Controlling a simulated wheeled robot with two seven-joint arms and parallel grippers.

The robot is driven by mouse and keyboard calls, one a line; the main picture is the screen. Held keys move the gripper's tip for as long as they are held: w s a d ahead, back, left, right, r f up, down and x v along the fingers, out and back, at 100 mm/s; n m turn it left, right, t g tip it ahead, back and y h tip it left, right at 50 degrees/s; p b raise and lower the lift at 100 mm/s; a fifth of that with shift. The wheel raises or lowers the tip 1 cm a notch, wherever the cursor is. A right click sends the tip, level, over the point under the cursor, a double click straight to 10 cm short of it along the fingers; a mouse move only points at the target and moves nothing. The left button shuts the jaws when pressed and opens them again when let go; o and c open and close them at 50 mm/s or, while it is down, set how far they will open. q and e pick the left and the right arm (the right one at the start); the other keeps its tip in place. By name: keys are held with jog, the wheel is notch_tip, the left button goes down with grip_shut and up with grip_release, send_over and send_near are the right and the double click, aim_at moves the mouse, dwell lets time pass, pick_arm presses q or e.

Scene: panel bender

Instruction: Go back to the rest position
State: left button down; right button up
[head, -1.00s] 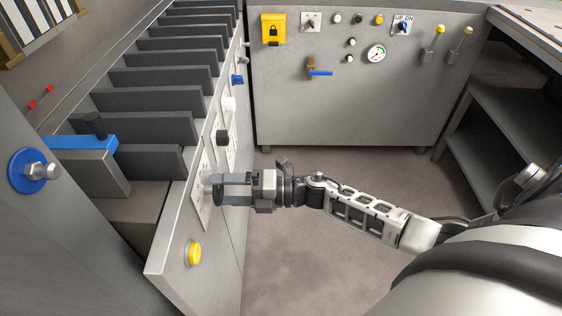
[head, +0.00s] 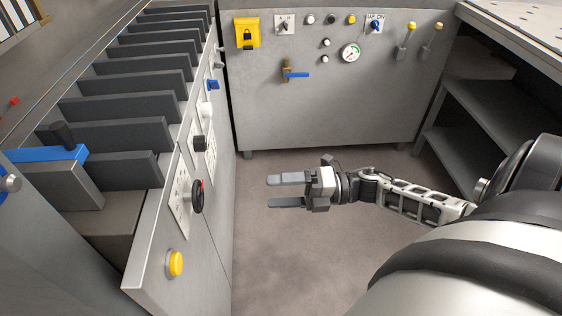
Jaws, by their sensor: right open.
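My right gripper (head: 286,191) is open and empty in the head view. Its two fingers point left, with clear space between them. It hangs over the floor, apart from the side panel of the machine (head: 150,267). A black rotary knob (head: 198,196) with a red mark sits on that panel, to the left of the fingertips. My left gripper does not show.
A yellow button (head: 175,263) is low on the side panel. A grey cabinet (head: 330,115) with a gauge (head: 350,53) and a blue-handled valve (head: 295,74) stands behind. A shelf unit (head: 500,105) is at right. The floor (head: 290,255) between is clear.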

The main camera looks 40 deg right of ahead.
dwell(0.4)
jog(key=s+a+f+m+h, duration=0.1)
jog(key=a+m+h, duration=0.3)
jog(key=m, duration=0.5)
jog(key=s+a+f+m+t+h+p, duration=0.1)
jog(key=s+a+f+m+h, duration=0.1)
jog(key=m, duration=0.8)
jog(key=s+a+f+m+h, duration=0.2)
jog(key=a+m+h, duration=0.3)
jog(key=m, duration=0.4)
jog(key=shift+s+a+m+t+h, duration=0.3)
jog(key=shift+s+a, duration=0.6)
jog(key=shift+f, duration=0.1)
